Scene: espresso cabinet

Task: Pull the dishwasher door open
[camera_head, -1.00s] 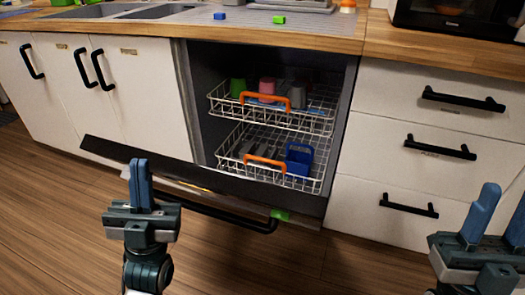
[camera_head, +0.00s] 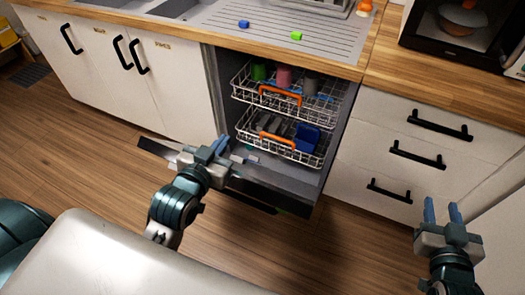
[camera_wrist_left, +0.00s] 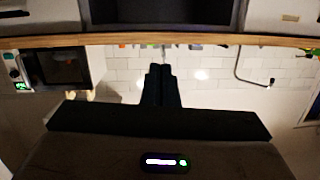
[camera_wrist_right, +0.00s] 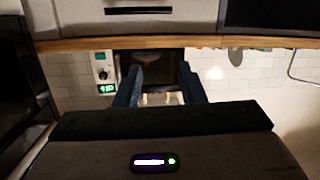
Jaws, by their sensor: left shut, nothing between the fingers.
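The dishwasher door (camera_head: 285,188) hangs well open, tilted down and outward, and its dark inner side shows in the head view. Its handle (camera_head: 250,203) is a dark bar at the lower outer edge, mostly hidden by the door and my arm. My left gripper (camera_head: 219,145) is shut and empty. It appears over or against the door's inner side near the outer edge; I cannot tell if it touches. Its fingers are together in the left wrist view (camera_wrist_left: 160,75). My right gripper (camera_head: 442,210) is open and empty in front of the right drawers, well apart from the door.
Inside are an upper rack (camera_head: 258,92) with cups and a lower rack (camera_head: 250,130) with a blue basket (camera_head: 307,138), both with orange handles. White drawers (camera_head: 395,135) stand right, white cupboards (camera_head: 110,75) left. The wooden floor (camera_head: 350,250) in front is clear.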

